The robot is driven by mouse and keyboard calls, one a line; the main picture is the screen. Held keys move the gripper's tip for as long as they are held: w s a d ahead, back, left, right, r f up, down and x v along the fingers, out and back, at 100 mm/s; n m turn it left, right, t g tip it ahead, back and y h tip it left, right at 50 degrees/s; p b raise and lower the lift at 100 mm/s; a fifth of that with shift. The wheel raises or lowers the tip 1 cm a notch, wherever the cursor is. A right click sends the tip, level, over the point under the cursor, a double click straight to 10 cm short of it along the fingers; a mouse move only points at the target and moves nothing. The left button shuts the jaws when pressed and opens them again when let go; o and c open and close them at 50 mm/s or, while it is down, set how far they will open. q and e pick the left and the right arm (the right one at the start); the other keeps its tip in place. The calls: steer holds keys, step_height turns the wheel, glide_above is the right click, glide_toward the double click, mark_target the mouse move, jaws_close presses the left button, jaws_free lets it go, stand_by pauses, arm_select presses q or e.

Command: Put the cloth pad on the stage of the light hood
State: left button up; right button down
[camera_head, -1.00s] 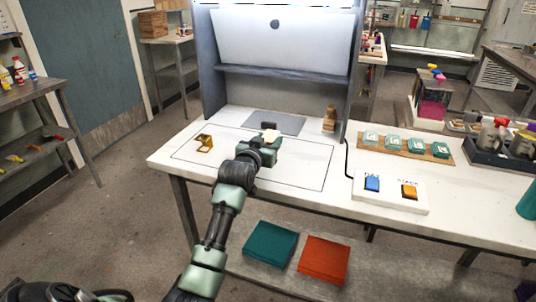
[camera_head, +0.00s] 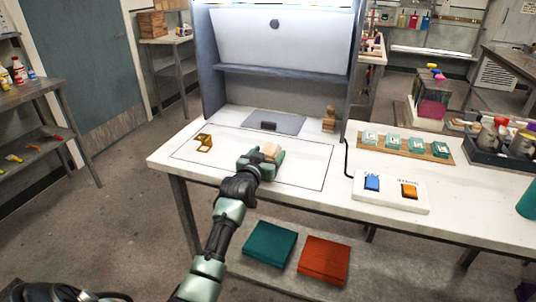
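My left gripper (camera_head: 262,159) is over the front part of the white bench, with a small cream-tan block, seemingly the cloth pad (camera_head: 271,151), between its fingers. The fingers look closed on it, and the gripper hides part of it. The light hood (camera_head: 211,70) is a grey cabinet with a pale back panel at the rear of the bench. Its stage (camera_head: 289,124) is a flat grey plate on the hood floor, behind the gripper. A small dark block (camera_head: 268,126) is at the stage's front edge. My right gripper is not in view.
A brass-coloured holder (camera_head: 204,143) stands left on the bench, inside a thin outline. A wooden stamp-like piece (camera_head: 329,119) stands right of the stage. A box with blue and orange buttons (camera_head: 391,193) and a wooden strip of teal-framed pieces (camera_head: 440,152) are further right.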

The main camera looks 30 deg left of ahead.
arm_select(q)
steer(key=shift+r, duration=0.2)
steer(key=v, duration=1.2)
steer(key=shift+f, duration=0.1)
